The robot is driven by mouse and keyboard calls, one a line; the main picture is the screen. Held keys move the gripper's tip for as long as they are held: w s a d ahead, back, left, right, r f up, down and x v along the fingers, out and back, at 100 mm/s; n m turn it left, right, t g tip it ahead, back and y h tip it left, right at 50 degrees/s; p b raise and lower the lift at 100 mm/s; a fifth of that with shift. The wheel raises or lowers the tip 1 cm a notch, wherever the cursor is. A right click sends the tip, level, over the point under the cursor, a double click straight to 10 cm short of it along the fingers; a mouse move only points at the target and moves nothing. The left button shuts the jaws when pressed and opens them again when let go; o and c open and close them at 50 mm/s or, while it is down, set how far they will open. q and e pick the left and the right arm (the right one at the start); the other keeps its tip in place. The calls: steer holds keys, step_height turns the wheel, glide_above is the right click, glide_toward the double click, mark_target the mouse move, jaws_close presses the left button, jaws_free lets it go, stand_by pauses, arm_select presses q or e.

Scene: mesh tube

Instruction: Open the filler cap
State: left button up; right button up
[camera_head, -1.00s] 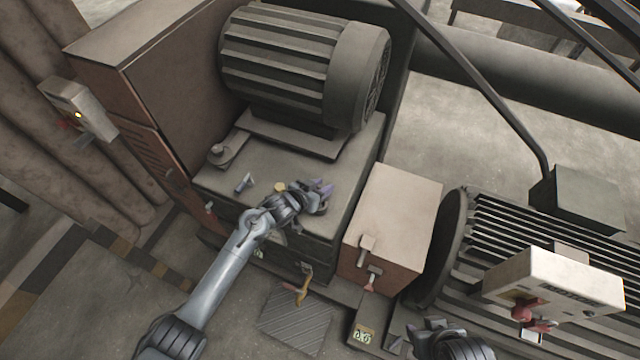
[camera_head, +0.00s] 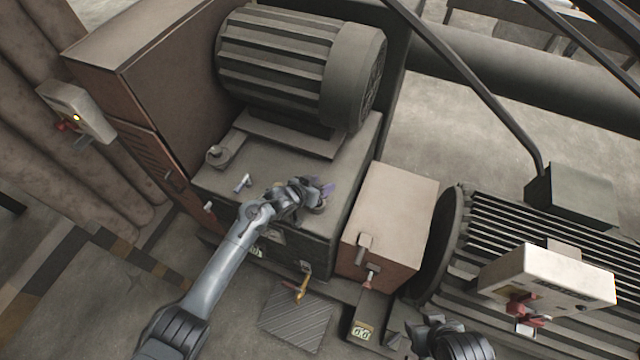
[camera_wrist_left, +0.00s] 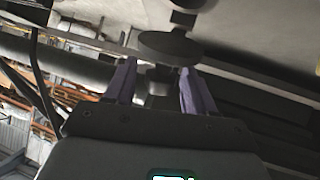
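The filler cap appears to be the dark round disc in the left wrist view (camera_wrist_left: 170,46), on a short neck just beyond my left fingertips. In the head view a dark round piece (camera_head: 318,208) shows beside the fingers, partly hidden by them. My left gripper (camera_head: 322,190) is over the front right part of the tank top (camera_head: 345,150). Its two purple fingers (camera_wrist_left: 158,84) are apart, with a small dark stub between them; I cannot tell whether they touch it. My right gripper (camera_head: 400,340) is at the bottom edge, partly cut off; its fingers are unclear.
A large ribbed motor (camera_head: 290,65) stands behind the tank top. A small lever (camera_head: 243,183) and a round fitting (camera_head: 218,156) are left of my left gripper. A brown box (camera_head: 395,215) is to the right. A yellow-handled valve (camera_head: 302,287) is below, in front.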

arm_select(q)
steer(key=p+v, duration=0.1)
steer(key=v, duration=0.9)
steer(key=shift+s+a+r, duration=0.25)
steer(key=shift+c, duration=0.5)
